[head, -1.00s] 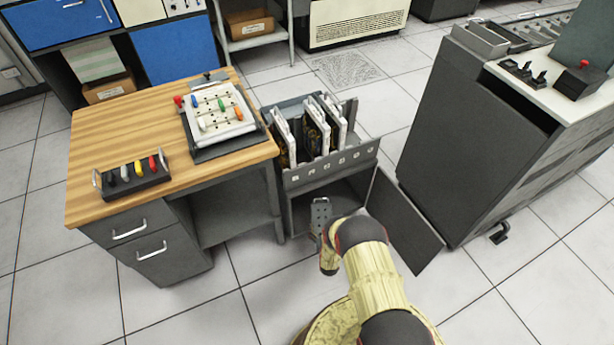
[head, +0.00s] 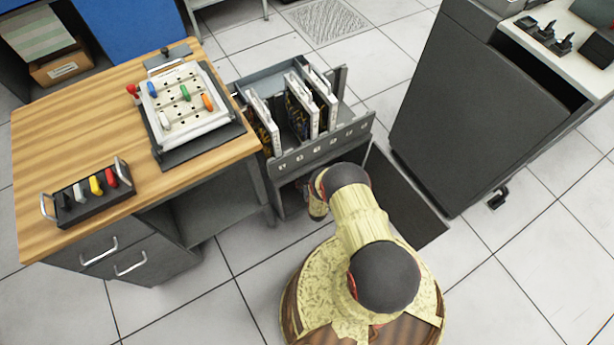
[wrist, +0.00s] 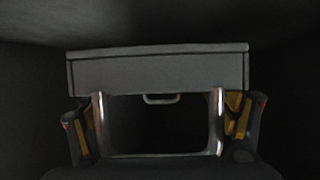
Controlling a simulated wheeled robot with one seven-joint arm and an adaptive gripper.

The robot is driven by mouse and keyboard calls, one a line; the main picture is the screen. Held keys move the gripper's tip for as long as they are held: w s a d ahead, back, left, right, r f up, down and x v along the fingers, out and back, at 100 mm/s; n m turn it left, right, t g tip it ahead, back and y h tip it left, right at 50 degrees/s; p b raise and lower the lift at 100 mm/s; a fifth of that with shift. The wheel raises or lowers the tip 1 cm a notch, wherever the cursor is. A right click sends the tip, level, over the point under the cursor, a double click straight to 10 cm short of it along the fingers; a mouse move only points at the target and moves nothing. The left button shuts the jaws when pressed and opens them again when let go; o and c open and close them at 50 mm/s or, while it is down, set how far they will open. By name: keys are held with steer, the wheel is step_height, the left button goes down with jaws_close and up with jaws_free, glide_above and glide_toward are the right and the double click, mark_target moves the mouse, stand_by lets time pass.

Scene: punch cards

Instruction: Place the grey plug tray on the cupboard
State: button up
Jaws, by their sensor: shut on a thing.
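In the wrist view the grey plug tray (wrist: 158,74) shows as a wide grey box face with a metal handle frame (wrist: 218,125) in front of it. My gripper (wrist: 160,122) has its fingers at the two sides of that frame and is shut on the tray. Dark surfaces surround them. In the head view the cupboard (head: 293,207) stands right of the desk, under a slotted rack, with its door (head: 405,205) open. My arm reaches to its front opening and hides the gripper and the tray there. The tray's top and any plugs are hidden.
The wooden desk (head: 110,120) carries a black holder (head: 90,195) with coloured plugs and a white plug board (head: 185,108). The rack (head: 325,145) above the cupboard holds upright white-edged panels. A dark cabinet (head: 465,110) stands at right. Floor in front of the desk is clear.

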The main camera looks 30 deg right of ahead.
steer(key=shift+w+f+b, duration=0.1)
steer(key=shift+f+b, duration=1.05)
steer(key=shift+f, duration=1.2)
steer(key=shift+r, duration=0.1)
steer(key=o, duration=1.5)
steer(key=shift+s+r+p, duration=0.1)
steer(key=shift+s+p, duration=0.2)
steer(key=shift+s, duration=0.05)
steer(key=p+v, duration=0.4)
steer(key=v, duration=0.6)
steer(key=shift+s+a+r, duration=0.1)
steer(key=shift+r, duration=0.05)
steer(key=shift+s+a+r, duration=0.1)
steer(key=shift+s+a, duration=0.1)
steer(key=shift+s, duration=0.35)
